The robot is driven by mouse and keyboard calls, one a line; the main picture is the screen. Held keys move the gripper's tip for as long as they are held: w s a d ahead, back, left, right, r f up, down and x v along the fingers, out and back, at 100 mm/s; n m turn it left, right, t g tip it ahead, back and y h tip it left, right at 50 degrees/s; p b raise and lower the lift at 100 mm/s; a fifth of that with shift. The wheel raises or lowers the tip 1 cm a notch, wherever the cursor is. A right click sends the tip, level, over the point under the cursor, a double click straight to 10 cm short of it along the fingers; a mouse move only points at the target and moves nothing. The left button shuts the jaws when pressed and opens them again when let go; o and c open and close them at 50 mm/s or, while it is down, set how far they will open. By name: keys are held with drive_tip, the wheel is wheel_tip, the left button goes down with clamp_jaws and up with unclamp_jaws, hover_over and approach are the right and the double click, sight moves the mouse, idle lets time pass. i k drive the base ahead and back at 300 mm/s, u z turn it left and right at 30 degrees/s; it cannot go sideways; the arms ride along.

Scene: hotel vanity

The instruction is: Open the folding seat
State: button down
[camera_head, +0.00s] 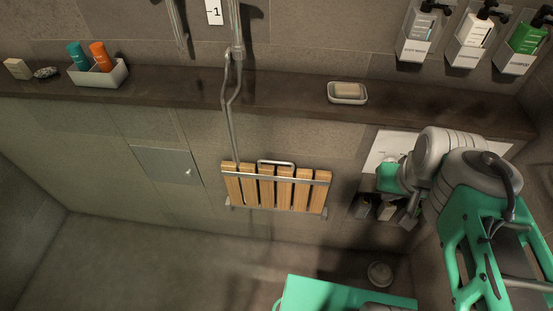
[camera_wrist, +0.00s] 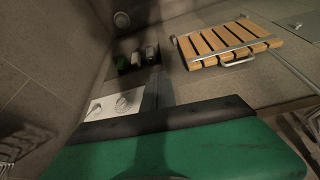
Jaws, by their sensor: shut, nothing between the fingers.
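The folding seat (camera_head: 275,187) has light wooden slats and metal crossbars. It stands folded up against the wall below the ledge, with a metal bar handle (camera_head: 277,163) at its top edge. In the wrist view the seat (camera_wrist: 222,42) appears tilted at the upper right, with its handle (camera_wrist: 240,59) on the near side. My gripper (camera_head: 390,178) is to the right of the seat, apart from it, and is shut and empty. Its green and dark body fills the bottom of the wrist view. Its fingertips are not clearly visible.
A stone ledge (camera_head: 290,95) runs above the seat, holding a soap dish (camera_head: 347,93) and a caddy (camera_head: 98,76) with bottles. A shower hose (camera_head: 230,125) hangs down by the seat's left edge. Small bottles (camera_head: 386,211) stand low to the right. Floor in front of the seat is clear.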

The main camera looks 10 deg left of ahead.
sight(266, 176)
drive_tip(key=z, duration=0.05)
drive_tip(key=k, duration=0.5)
drive_tip(key=z, duration=0.95)
drive_tip(key=i, duration=0.9)
drive_tip(key=u, duration=2.4)
